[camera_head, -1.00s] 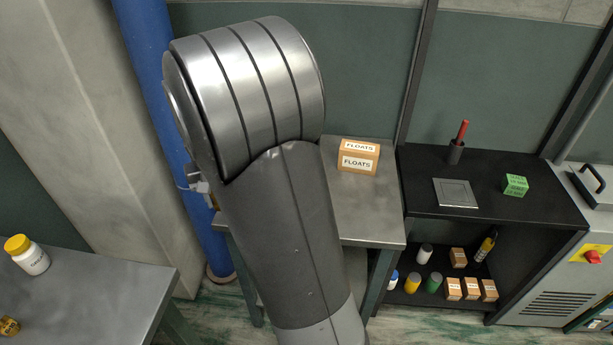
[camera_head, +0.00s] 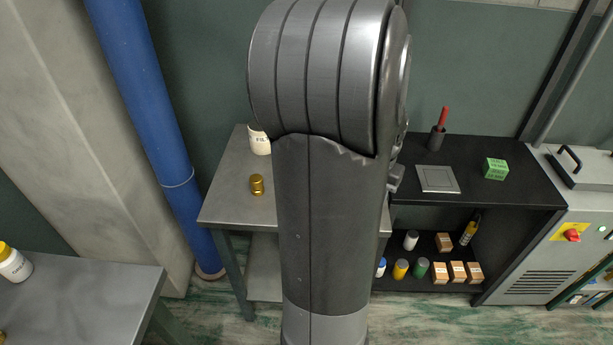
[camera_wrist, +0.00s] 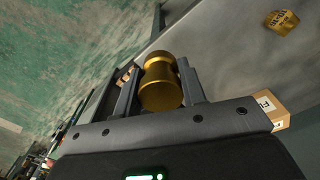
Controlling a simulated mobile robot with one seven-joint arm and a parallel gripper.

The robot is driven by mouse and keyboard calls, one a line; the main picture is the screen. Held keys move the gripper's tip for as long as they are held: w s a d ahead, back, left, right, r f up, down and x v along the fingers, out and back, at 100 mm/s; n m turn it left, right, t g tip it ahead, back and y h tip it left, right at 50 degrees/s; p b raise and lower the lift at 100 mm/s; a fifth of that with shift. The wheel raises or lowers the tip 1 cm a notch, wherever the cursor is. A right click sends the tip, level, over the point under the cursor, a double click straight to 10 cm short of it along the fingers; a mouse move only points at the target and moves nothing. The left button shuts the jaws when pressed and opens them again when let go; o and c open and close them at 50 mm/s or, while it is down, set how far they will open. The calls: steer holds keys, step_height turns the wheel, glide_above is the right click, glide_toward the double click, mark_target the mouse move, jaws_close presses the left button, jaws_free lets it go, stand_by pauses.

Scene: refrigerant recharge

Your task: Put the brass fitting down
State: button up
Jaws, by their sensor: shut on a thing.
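In the wrist view my gripper (camera_wrist: 158,85) is shut on the brass fitting (camera_wrist: 160,92), a smooth gold cylinder with a narrower neck, held between the two dark fingers. A grey table top (camera_wrist: 225,50) shows beyond and to the right of the fitting; I cannot tell the height between them. In the head view my arm hides the gripper and the held fitting. The middle grey table (camera_head: 232,200) shows to the left of my arm there.
A small gold piece (camera_head: 257,185) and a white container (camera_head: 260,142) stand on the middle table's left part. A labelled gold piece (camera_wrist: 282,22) and a carton (camera_wrist: 268,104) show in the wrist view. The black shelf unit (camera_head: 510,200) is at right. Bare table lies around the gold piece.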

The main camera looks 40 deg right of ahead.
steer(key=w+a+f, duration=0.1)
steer(key=w+f, duration=0.1)
steer(key=w, duration=0.1)
steer(key=w+a+f, duration=0.1)
steer(key=w+f, duration=0.1)
steer(key=w, duration=0.2)
steer(key=w+a+f, duration=0.1)
steer(key=w+f, duration=0.2)
steer(key=shift+w+a, duration=0.2)
steer(key=shift+w, duration=0.1)
steer(key=shift+f, duration=1.9)
steer(key=shift+f, duration=0.1)
steer(key=o, duration=1.1)
step_height(320, 180, up, 12)
